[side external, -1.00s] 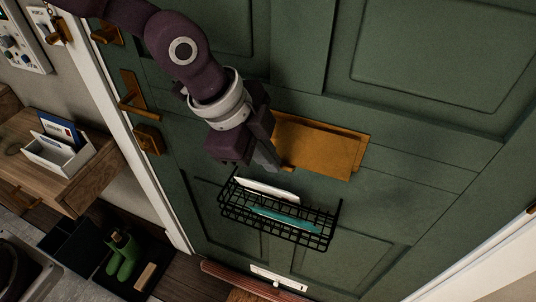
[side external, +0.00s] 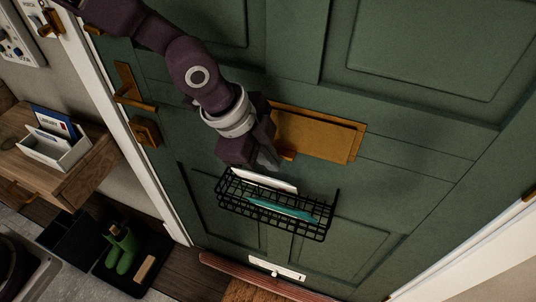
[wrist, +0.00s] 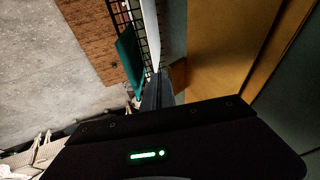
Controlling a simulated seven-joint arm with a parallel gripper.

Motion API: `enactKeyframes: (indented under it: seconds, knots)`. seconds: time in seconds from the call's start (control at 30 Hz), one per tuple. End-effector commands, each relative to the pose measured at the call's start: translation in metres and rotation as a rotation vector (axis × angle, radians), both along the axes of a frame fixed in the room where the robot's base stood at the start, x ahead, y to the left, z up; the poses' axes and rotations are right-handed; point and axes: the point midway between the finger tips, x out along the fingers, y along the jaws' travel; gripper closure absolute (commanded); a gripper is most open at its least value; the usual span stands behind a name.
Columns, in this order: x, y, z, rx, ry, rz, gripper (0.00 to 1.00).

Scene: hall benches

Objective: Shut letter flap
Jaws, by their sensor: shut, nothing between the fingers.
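The brass letter flap (side external: 312,136) is set in a brass frame (side external: 359,139) on the green door (side external: 400,160). The flap's lower edge appears to stand out from the frame, so it looks partly open; the exact gap is hard to tell. A small brass tab shows at its lower left. My gripper (side external: 268,159) is shut and empty at the flap's lower left, just above the wire basket. In the wrist view the fingers (wrist: 158,91) point toward the tab (wrist: 178,76), beside the broad flap (wrist: 215,45). I cannot tell if they touch.
The black wire basket (side external: 232,197) holds a white envelope (side external: 264,182) and a teal one (side external: 285,210), close below my fingers. A brass door handle (side external: 128,88) is at left. A wooden shelf (side external: 75,182) with a letter holder stands beside the door. Green boots (side external: 123,249) sit below.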

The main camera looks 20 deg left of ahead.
Motion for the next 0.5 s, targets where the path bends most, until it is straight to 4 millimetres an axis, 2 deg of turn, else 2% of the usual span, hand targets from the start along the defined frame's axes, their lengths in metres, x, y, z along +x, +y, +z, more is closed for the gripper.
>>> enactKeyframes:
  seconds: [0.5]
  knots:
    - [0.0071,0.0001,-0.0066,0.000,-0.001,0.001,1.00]
